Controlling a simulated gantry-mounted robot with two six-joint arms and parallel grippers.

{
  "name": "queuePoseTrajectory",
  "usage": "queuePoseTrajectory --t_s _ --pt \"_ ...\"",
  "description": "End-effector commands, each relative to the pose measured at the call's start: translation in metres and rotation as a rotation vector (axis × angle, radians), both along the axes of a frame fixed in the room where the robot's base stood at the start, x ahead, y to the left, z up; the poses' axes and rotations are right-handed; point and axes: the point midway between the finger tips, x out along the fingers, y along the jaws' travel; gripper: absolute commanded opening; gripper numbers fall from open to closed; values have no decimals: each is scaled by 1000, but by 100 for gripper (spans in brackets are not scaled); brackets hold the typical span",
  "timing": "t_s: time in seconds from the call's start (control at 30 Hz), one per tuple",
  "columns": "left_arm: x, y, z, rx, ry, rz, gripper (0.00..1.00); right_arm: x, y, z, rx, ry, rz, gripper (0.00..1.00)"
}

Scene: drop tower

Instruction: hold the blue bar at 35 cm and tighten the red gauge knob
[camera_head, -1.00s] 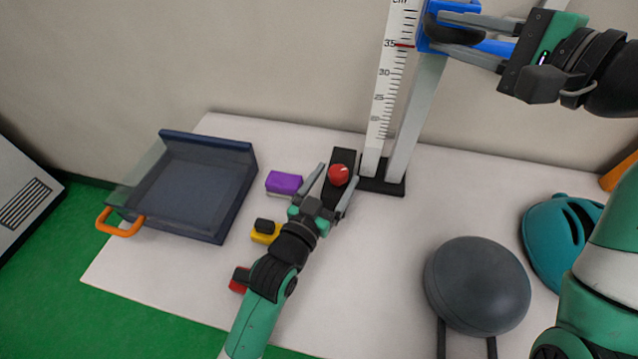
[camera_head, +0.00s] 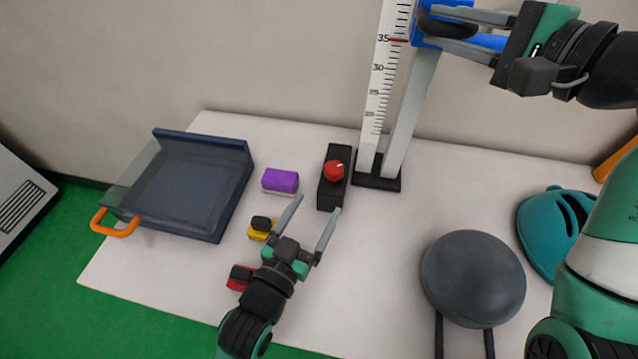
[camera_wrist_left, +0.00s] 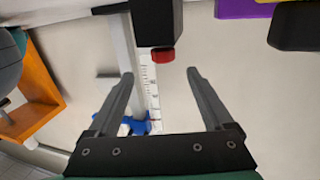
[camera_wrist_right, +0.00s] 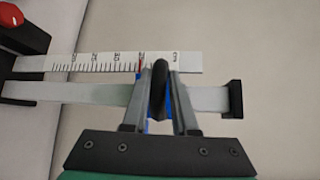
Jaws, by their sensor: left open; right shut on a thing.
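The red gauge knob (camera_head: 334,170) sits on a black box at the foot of the drop tower; it also shows in the left wrist view (camera_wrist_left: 162,55). My left gripper (camera_head: 318,205) is open and empty, in front of the knob and apart from it. The blue bar (camera_head: 487,41) is up on the tower post beside the white scale (camera_head: 378,95). My right gripper (camera_head: 424,25) is shut on the bar's dark round part, close to the red mark at 35 (camera_head: 398,40). In the right wrist view the fingers hide much of the blue bar (camera_wrist_right: 170,105).
A purple block (camera_head: 280,180), a yellow and black block (camera_head: 260,230) and a red block (camera_head: 239,277) lie left of my left gripper. A navy tray (camera_head: 219,238) with an orange handle is further left. A grey round seat (camera_head: 474,280) and a teal helmet (camera_head: 550,235) are right.

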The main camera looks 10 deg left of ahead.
Motion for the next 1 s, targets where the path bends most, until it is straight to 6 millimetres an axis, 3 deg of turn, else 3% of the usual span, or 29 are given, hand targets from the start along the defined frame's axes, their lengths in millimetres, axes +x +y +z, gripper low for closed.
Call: queuePoseTrajectory --t_s 0.23,0.43,0.77,0.87,1.0 --pt "7 -36 -10 31 56 144 85 0 1 2 0 -3 2 0" --pt "0 -50 4 13 2 292 85 -1 1 2 0 -3 2 0" --pt "-4 -38 4 -8 -32 373 85 0 1 2 0 -3 1 0" --pt "4 -36 3 -6 -31 375 85 0 1 2 0 -3 1 0" --pt "30 -32 4 -6 -32 376 85 0 1 2 0 -3 1 0"
